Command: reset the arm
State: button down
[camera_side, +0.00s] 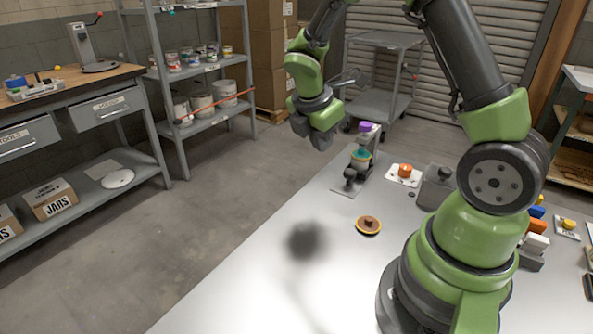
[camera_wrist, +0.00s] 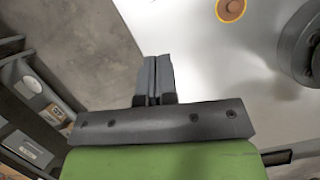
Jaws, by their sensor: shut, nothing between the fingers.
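My gripper (camera_side: 322,140) hangs in the air above the left edge of the white table, pointing down, in the side view. In the wrist view my gripper (camera_wrist: 157,62) has its two dark fingers pressed together with nothing between them. My green and dark grey arm rises from its base at the right of the side view and bends over to the gripper.
A grey stand with a purple-topped container (camera_side: 362,152) is at the table's far left edge. An orange-brown round dish (camera_side: 368,225) lies nearer on the table (camera_side: 215,315). An orange piece sits on a white pad (camera_side: 390,175). The table's front left is clear.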

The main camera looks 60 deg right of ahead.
jog(key=s+a+r+m+t+y, duration=0.6)
jog(key=s+a+r+m, duration=0.7)
jog(key=r+m, duration=0.3)
jog(key=a+m+t, duration=0.1)
jog(key=m, duration=0.1)
jog(key=shift+s+a+m+t, duration=0.2)
jog(key=shift+a+m+t, duration=0.1)
jog(key=shift+m+t, duration=0.1)
